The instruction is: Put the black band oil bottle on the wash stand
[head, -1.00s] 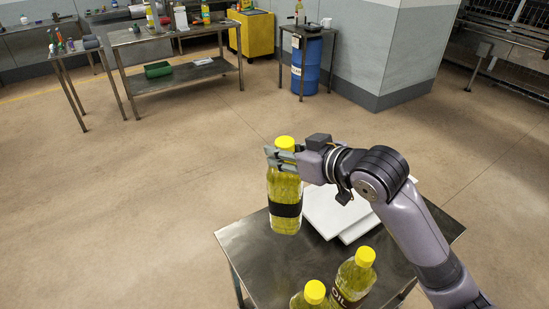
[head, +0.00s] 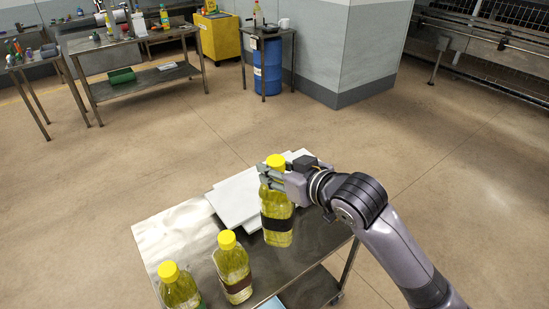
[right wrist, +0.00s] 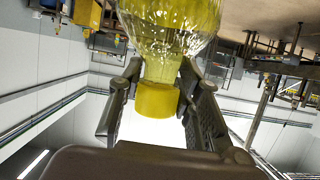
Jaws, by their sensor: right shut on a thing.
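The black band oil bottle (head: 277,228) is clear with yellow oil, a yellow cap and a black band. My right gripper (head: 268,178) is shut on it just below the cap and holds it upright, in front of the white boards on the metal table. Whether its base touches the table is hard to tell. In the right wrist view the bottle (right wrist: 165,55) shows cap-down between the two fingers (right wrist: 158,105). My left gripper is out of view. I cannot tell for certain which table is the wash stand.
On the near metal table (head: 160,232) stand a brown-band bottle (head: 234,268) and another yellow-capped bottle (head: 180,290), beside white boards (head: 236,198). Far off are a work table (head: 125,88), a yellow cabinet (head: 220,38) and a blue drum (head: 267,65). Floor between is clear.

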